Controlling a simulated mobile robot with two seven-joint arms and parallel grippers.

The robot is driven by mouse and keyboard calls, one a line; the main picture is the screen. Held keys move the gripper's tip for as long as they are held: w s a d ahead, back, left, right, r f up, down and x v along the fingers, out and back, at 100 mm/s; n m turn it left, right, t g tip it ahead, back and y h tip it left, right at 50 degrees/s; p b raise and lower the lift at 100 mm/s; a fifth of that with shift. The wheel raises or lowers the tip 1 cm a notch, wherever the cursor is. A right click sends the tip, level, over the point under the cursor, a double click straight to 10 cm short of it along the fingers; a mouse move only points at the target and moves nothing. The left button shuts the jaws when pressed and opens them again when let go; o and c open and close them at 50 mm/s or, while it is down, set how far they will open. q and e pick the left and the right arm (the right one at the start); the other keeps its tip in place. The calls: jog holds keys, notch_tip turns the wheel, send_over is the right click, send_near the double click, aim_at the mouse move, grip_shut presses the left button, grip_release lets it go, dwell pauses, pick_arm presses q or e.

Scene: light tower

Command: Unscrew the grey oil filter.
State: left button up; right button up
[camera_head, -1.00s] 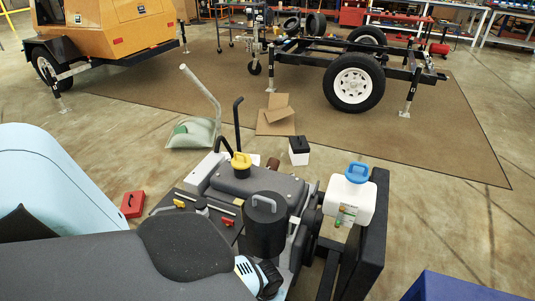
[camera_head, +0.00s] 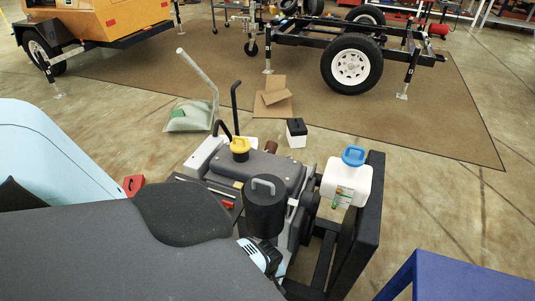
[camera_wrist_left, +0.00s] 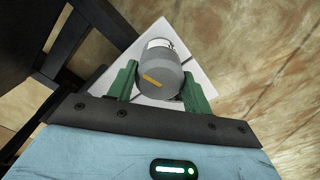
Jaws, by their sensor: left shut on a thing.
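In the left wrist view the grey oil filter (camera_wrist_left: 163,86) is a rounded grey cylinder with an orange mark, in front of a pale angular plate (camera_wrist_left: 198,72). A lighter band shows at its far end. My left gripper (camera_wrist_left: 160,88) has its green fingers on both sides of the filter, shut on it. In the head view my left arm reaches over the dark engine (camera_head: 268,170) and hides the filter and the left fingers. My right gripper is in neither view.
A black canister with a handle (camera_head: 264,208) stands on the engine near my left wrist. A white jug with a blue cap (camera_head: 346,184) stands to its right, by a black panel (camera_head: 366,215). A blue table (camera_head: 460,283) is at the lower right.

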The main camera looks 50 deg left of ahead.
pick_arm(q)
jog(key=shift+w, duration=0.1)
jog(key=n, duration=0.4)
jog(key=shift+r+p, duration=0.1)
jog(key=shift+p, duration=0.25)
jog(key=shift+n, duration=0.6)
jog(key=n, duration=0.5)
jog(key=o, duration=1.1)
jog(key=shift+o, duration=0.2)
